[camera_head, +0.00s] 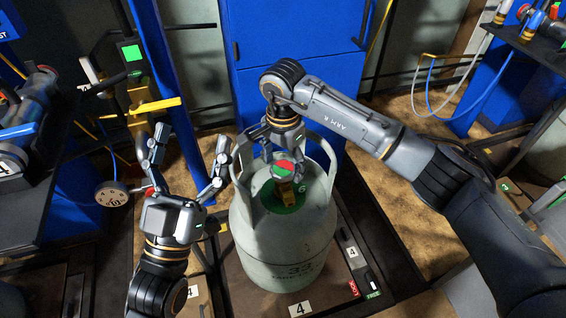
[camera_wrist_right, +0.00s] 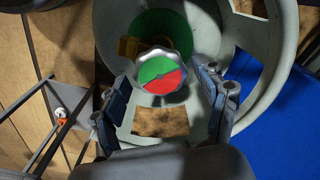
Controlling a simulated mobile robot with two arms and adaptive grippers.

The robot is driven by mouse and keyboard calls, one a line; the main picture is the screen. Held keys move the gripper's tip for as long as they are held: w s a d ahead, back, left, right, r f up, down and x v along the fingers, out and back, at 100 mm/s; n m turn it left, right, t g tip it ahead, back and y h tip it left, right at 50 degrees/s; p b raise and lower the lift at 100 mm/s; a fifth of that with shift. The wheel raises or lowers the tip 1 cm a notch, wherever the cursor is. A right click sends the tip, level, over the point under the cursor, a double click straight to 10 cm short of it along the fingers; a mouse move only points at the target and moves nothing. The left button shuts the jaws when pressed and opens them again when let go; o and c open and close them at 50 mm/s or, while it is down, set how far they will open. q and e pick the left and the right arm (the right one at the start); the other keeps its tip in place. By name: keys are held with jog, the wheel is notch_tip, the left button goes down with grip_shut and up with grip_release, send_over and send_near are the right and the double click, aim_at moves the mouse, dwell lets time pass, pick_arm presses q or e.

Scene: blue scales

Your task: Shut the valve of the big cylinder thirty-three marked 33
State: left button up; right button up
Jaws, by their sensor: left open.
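The big grey-green cylinder (camera_head: 258,244) stands upright in the middle of the head view, with 33 on its front. Its round valve knob (camera_head: 284,169), half red and half green on top, sits inside the raised collar. My right gripper (camera_head: 279,152) reaches down into the collar from above. In the right wrist view the knob (camera_wrist_right: 161,76) lies between the two spread fingers of that gripper (camera_wrist_right: 168,88), with gaps at its sides. My left gripper (camera_head: 190,151) is open and empty, left of the cylinder's collar.
The cylinder stands on a dark scale platform (camera_head: 325,292) labelled 4. A blue cabinet (camera_head: 325,85) stands behind. A dark bench (camera_head: 60,200) is at left.

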jog(key=c, duration=0.7)
jog(key=shift+c, duration=0.2)
